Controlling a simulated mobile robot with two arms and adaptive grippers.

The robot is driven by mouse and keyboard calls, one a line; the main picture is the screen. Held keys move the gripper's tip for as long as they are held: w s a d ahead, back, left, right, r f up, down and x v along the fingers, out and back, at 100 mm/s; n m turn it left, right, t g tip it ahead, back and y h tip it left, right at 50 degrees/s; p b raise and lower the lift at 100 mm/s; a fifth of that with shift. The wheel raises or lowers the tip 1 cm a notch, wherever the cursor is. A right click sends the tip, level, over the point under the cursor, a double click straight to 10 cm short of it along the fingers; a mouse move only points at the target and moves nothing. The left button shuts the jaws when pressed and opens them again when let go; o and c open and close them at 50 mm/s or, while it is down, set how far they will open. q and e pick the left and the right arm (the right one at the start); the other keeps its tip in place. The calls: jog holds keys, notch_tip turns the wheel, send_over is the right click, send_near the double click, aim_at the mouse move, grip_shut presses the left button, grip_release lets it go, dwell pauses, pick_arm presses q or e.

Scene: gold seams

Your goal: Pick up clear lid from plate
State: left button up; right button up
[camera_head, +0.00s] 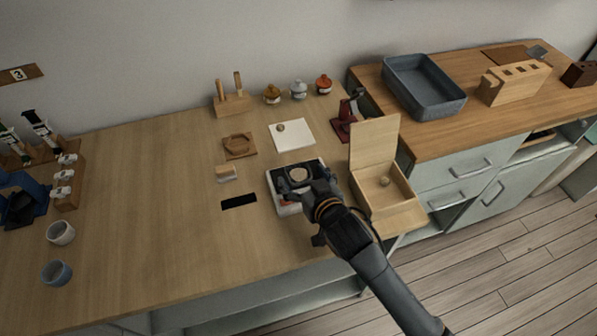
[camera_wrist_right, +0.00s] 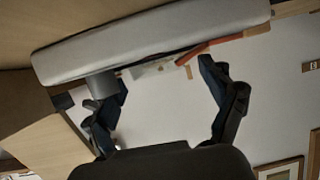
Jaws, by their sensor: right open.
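A small white device with a dark top (camera_head: 283,208) stands near the front of the wooden table. A pale round plate (camera_head: 299,174) shows on its top. I cannot make out a clear lid on the plate. My right gripper (camera_head: 303,184) is open over the front of the device, its fingers beside the plate. In the right wrist view, my right gripper (camera_wrist_right: 163,78) shows two dark fingers spread apart, with nothing visibly clamped between them. A grey slab (camera_wrist_right: 150,42) crosses close beyond the fingers. My left gripper is not in view.
An open wooden box (camera_head: 374,146) with a raised lid stands right of the device. A white sheet (camera_head: 291,135) and a brown tray (camera_head: 239,147) lie behind it. A black strip (camera_head: 238,201) lies to the left. The table's left-centre (camera_head: 140,220) is clear.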

jog(key=shift+w+a+f, duration=0.1)
jog(key=shift+w+f, duration=0.05)
jog(key=shift+w, duration=0.15)
jog(key=c, duration=0.8)
jog(key=shift+s, duration=0.1)
jog(key=shift+c, duration=0.2)
